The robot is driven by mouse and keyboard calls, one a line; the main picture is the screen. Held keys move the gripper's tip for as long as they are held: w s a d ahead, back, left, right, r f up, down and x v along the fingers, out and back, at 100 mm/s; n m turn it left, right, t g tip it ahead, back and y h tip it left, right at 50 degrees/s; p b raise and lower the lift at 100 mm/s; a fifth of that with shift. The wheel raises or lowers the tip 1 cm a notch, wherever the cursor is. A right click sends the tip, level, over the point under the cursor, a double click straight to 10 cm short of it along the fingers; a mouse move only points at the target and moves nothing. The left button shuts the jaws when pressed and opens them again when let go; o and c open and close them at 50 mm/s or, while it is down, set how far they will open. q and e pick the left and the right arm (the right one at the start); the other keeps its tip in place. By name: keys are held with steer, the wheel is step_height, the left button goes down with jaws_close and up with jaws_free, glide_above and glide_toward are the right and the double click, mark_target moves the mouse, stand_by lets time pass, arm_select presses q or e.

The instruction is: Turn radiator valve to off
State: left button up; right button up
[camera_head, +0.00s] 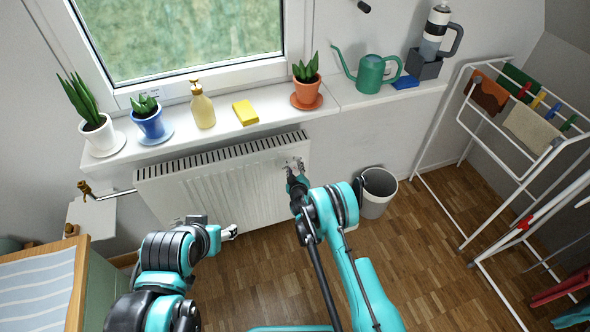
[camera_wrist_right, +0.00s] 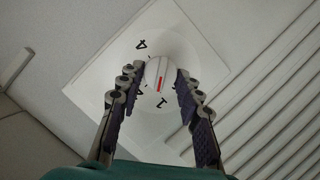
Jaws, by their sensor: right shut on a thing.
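The white radiator (camera_head: 215,190) hangs below the window sill. In the right wrist view, its valve knob (camera_wrist_right: 158,76) is round and white with a red line, in front of a white square plate (camera_wrist_right: 190,50) with black digits. A 4 shows at the upper left and a 1 below the knob; other marks are partly hidden by my fingers. My right gripper (camera_head: 294,170) is at the radiator's upper right corner, its two dark-padded fingers closed on opposite sides of the knob. My left gripper (camera_head: 229,233) hangs low before the radiator; its finger state is unclear.
The sill (camera_head: 240,135) above holds potted plants, a soap bottle (camera_head: 202,105), a yellow sponge (camera_head: 245,112) and a green watering can (camera_head: 370,75). A grey bin (camera_head: 377,204) stands right of my right arm. A drying rack (camera_head: 440,190) fills the right side. Wooden floor between is clear.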

steer(key=o, duration=1.2)
steer(key=shift+a, duration=0.1)
steer(key=shift+c, duration=0.2)
step_height(320, 180, up, 10)
